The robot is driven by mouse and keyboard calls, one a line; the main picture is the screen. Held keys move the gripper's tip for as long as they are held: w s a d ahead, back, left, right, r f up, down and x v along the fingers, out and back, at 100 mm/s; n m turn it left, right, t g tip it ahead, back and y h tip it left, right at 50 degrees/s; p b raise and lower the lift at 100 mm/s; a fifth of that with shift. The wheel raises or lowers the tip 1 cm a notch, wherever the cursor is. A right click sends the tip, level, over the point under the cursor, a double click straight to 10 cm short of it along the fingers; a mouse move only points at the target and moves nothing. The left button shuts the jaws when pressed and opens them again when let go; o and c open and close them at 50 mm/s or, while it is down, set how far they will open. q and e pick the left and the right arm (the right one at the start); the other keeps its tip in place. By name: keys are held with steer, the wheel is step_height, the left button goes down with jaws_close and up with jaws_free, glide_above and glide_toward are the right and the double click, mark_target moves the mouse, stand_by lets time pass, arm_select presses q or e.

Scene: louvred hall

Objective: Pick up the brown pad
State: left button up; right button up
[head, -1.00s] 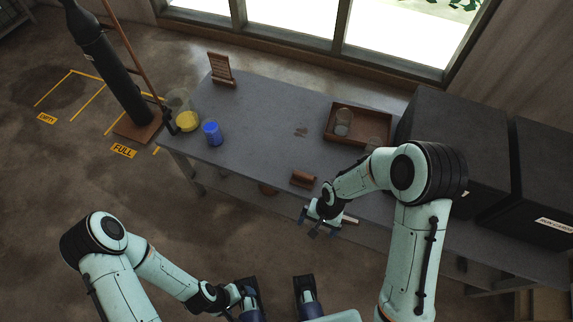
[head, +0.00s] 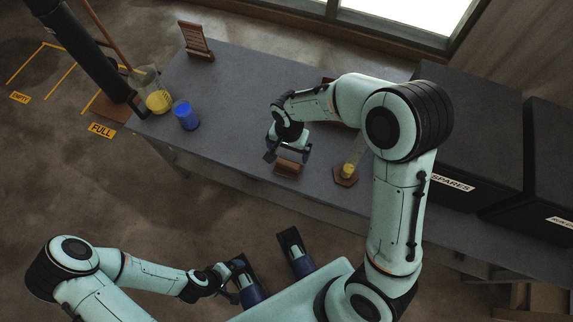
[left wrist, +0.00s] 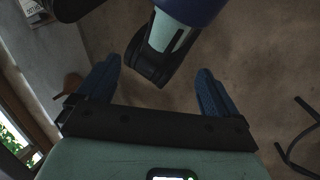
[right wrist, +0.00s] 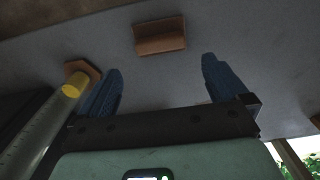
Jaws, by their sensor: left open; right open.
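The brown pad (head: 289,168), a small ridged block, lies near the front edge of the grey bench. It also shows in the right wrist view (right wrist: 160,36), beyond the fingertips and between their lines. My right gripper (head: 288,151) is open and empty over the bench, just behind the pad in the head view, with a gap to the pad in its wrist view (right wrist: 162,68). My left gripper (left wrist: 158,68) is open and empty, low in front of the bench and away from the pad; in the head view it shows near my base (head: 237,281).
A measuring cylinder with yellow contents (head: 350,168) stands on a brown base right of the pad. A blue cup (head: 186,116), a yellow-filled beaker (head: 157,101) and a wooden stand (head: 196,42) are at the left. Black boxes (head: 450,140) stand at the right. My arm hides most of the tray.

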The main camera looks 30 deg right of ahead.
mark_target(288, 164)
step_height(288, 164, down, 4)
steer(key=shift+f+b, duration=0.1)
steer(key=shift+b, duration=0.25)
step_height(288, 164, down, 5)
steer(key=shift+a+f+b, duration=0.1)
steer(key=shift+a+b, duration=0.05)
steer(key=shift+b, duration=0.6)
arm_select(q)
steer(key=shift+t+y, duration=0.3)
steer(key=shift+t, duration=0.4)
steer(key=w+f, duration=0.1)
steer(key=w+a+f, duration=0.1)
steer(key=w+f, duration=0.1)
steer(key=w, duration=0.1)
steer(key=shift+a, duration=0.4)
arm_select(e)
steer(key=shift+c, duration=0.3)
steer(key=c, duration=0.7)
